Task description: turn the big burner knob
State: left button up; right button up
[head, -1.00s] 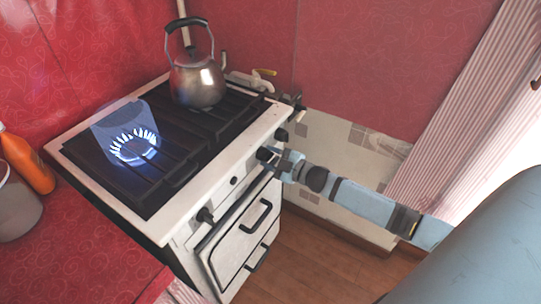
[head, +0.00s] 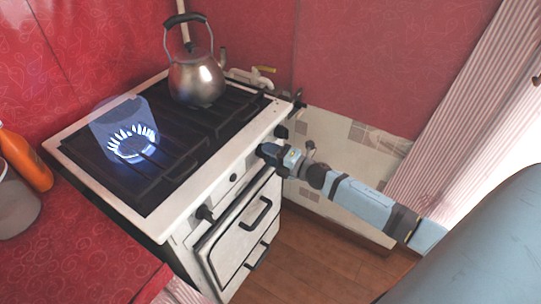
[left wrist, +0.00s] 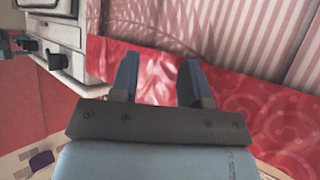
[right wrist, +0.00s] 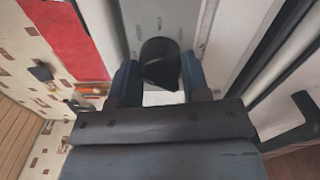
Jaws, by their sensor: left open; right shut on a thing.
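A white stove (head: 185,207) stands by the red wall, with black knobs along its front panel. My right gripper (head: 268,152) is at the panel's right part, shut on a black knob; the fingers hide most of that knob in the head view. In the right wrist view the dark knob (right wrist: 160,64) sits between the two fingers of my right gripper (right wrist: 160,84). Another knob (head: 205,213) is at the panel's left end, and one more (head: 281,131) is beyond my gripper. My left gripper (left wrist: 157,80) is open and empty; it is outside the head view.
A blue flame (head: 132,143) burns on the near left burner. A steel kettle (head: 197,78) stands at the back of the stove. Oven door handles (head: 258,214) stick out below the panel. An orange bottle (head: 25,158) stands at the left. Wood floor (head: 320,265) is clear.

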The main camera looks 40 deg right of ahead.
jog(key=n+b, duration=0.1)
jog(key=n, duration=0.1)
jog(key=shift+f+n, duration=0.1)
jog(key=shift+n, duration=0.3)
jog(key=shift+n+b, duration=0.4)
jog(key=shift+n, duration=0.8)
jog(key=shift+n+b, duration=0.3)
jog(key=shift+n, duration=0.4)
pick_arm(q)
jog(key=shift+w+d+f, duration=0.1)
jog(key=shift+d+f, duration=0.1)
jog(key=shift+d, duration=0.05)
jog(key=shift+r+t, duration=0.15)
jog(key=shift+t, duration=0.15)
pick_arm(e)
jog(key=shift+n, duration=0.3)
jog(key=o, duration=0.9)
pick_arm(q)
jog(key=shift+f, duration=0.3)
